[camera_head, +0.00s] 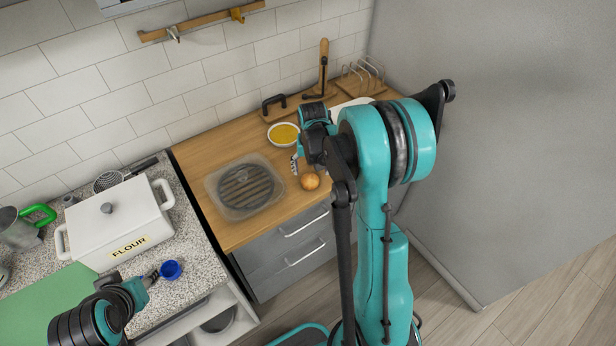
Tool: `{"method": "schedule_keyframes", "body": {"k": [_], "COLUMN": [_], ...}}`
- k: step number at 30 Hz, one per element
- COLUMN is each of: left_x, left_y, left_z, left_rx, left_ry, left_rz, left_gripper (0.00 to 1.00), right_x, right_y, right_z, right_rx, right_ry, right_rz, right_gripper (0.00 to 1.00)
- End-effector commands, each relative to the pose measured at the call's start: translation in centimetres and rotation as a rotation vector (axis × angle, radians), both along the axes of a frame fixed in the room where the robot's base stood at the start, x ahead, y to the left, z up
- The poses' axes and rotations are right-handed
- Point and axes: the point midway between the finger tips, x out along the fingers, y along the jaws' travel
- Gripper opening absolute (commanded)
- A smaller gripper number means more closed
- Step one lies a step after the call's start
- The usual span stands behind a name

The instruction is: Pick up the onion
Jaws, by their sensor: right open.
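The onion (310,181) is round and golden brown. It lies near the front edge of the wooden counter (220,146), in the middle of the head view. My right gripper (296,165) is just above and to the left of the onion, apart from it as far as I can tell. It is open and empty, and partly hidden by its own wrist. My left arm comes in at the lower left; its gripper (155,277) is near a small blue cup (171,270), and I cannot tell whether it touches it or how its jaws stand.
A clear container with a dark grille (245,189) sits left of the onion. A bowl of yellow food (283,134) stands behind my right gripper. A wire rack (363,77) is at the back. A white flour box (120,222) stands on the left counter. A grey wall (520,130) bounds the right.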

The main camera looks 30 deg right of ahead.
Motion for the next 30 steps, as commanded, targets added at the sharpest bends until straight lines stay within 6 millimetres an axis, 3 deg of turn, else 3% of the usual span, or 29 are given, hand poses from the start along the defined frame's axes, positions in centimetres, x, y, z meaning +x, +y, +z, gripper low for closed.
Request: {"method": "schedule_keyframes", "body": {"k": [10, 20, 27, 30], "left_x": [0.0, 0.0, 0.0, 0.0], "left_y": [0.0, 0.0, 0.0, 0.0], "left_z": [-1.3, -1.4, -1.4, -1.4], "left_rx": [0.0, 0.0, 0.0, 0.0], "left_ry": [0.0, 0.0, 0.0, 0.0], "left_rz": [0.0, 0.0, 0.0, 0.0], "left_gripper": [0.4, 0.4, 0.4, 0.4], "right_x": [0.8, 0.9, 0.9, 0.9], "right_y": [0.2, 0.1, 0.1, 0.1], "right_z": [-5.1, -5.8, -5.8, -5.8], "right_rx": [0.0, 0.0, 0.0, 0.0], "right_ry": [-0.002, -0.002, -0.002, -0.002], "right_rz": [0.002, 0.002, 0.002, 0.002], "right_gripper": [0.74, 0.74, 0.16, 0.16]}}
